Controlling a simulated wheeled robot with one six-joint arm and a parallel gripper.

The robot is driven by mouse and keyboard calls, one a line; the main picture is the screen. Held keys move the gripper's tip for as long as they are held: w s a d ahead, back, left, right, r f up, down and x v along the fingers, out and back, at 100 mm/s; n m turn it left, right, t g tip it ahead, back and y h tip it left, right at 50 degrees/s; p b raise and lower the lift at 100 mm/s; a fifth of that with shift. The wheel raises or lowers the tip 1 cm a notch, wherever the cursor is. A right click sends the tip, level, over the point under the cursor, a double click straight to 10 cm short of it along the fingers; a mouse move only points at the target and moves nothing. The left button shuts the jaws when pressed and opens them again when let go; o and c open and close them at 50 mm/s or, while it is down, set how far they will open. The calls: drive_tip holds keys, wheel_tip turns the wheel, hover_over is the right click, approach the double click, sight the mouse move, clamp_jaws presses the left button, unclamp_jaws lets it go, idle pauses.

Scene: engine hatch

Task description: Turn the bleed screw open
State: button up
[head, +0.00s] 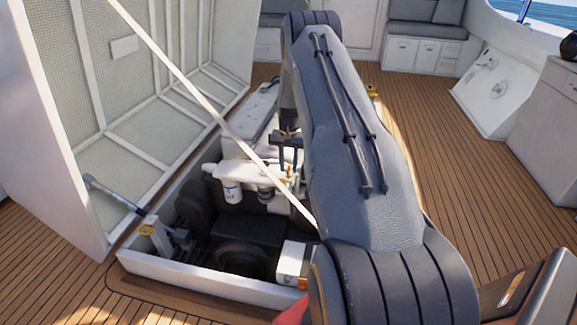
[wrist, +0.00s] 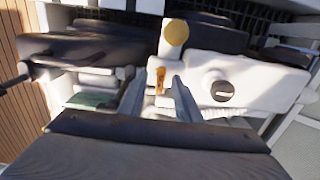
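A small brass-orange piece (wrist: 160,80), which looks like the bleed screw, stands upright on the white engine part in the wrist view. It also shows small in the head view (head: 290,173), below my gripper. My gripper (head: 288,166) points down over the engine inside the open hatch. In the wrist view its two grey fingers (wrist: 160,86) are apart, with the brass piece between their tips and a visible gap on each side. I cannot tell whether the tips reach down to its depth. Nothing is held.
A yellow round cap (wrist: 175,32) and a black cap (wrist: 221,91) stand close to the fingers. White filters (head: 231,190) hang on the engine. The raised hatch lid (head: 125,95) and its diagonal strut (head: 190,88) are at left. Open deck (head: 450,140) lies at right.

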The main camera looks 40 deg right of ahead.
drive_tip(key=shift+c, duration=0.3)
clamp_jaws()
drive_tip(key=shift+n, duration=0.3)
drive_tip(key=n, duration=0.3)
drive_tip(key=shift+n+b, duration=0.3)
drive_tip(key=shift+b, duration=0.1)
drive_tip(key=n, duration=0.9)
drive_tip(key=shift+n, duration=2.3)
